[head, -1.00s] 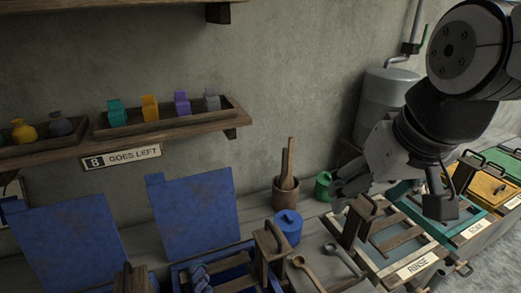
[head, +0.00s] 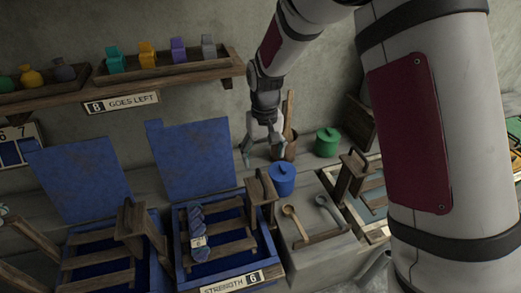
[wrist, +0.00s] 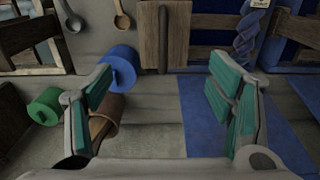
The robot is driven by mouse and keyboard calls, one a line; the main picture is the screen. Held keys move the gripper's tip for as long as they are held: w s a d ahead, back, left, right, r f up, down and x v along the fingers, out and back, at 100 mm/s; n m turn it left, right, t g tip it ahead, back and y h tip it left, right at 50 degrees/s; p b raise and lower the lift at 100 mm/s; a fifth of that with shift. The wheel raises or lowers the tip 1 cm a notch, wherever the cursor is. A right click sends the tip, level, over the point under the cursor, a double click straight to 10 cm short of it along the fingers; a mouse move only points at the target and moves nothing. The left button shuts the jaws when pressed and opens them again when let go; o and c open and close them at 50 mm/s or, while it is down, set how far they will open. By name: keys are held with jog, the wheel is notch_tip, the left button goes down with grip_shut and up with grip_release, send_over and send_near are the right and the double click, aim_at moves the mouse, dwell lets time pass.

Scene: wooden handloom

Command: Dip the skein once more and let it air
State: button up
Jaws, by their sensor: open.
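The skein (head: 198,240) is a dark blue twisted hank with a pale tag. It lies across the wooden slats of a blue vat (head: 180,270), whose front label reads STRENGTH 6. In the wrist view the skein (wrist: 245,35) shows at the top right.
A second blue vat (head: 68,270) with slats stands left. A blue canister (head: 282,180), brown pot (head: 290,148) with sticks and green canister (head: 327,142) stand near my gripper. Two spoons (head: 290,212) lie on the bench. A shelf (head: 150,72) overhangs at upper left.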

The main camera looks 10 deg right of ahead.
aim_at(261, 177)
jog(key=shift+w+a+f, duration=0.1)
jog(key=shift+a+f, duration=0.05)
jog(key=shift+f, duration=0.4)
jog(key=shift+a+f, duration=0.15)
jog(key=shift+f, duration=0.35)
jog(key=shift+f+b, duration=0.8)
jog(key=shift+f, duration=3.05)
jog(key=shift+f, duration=0.1)
jog(key=shift+f, duration=0.25)
grip_shut()
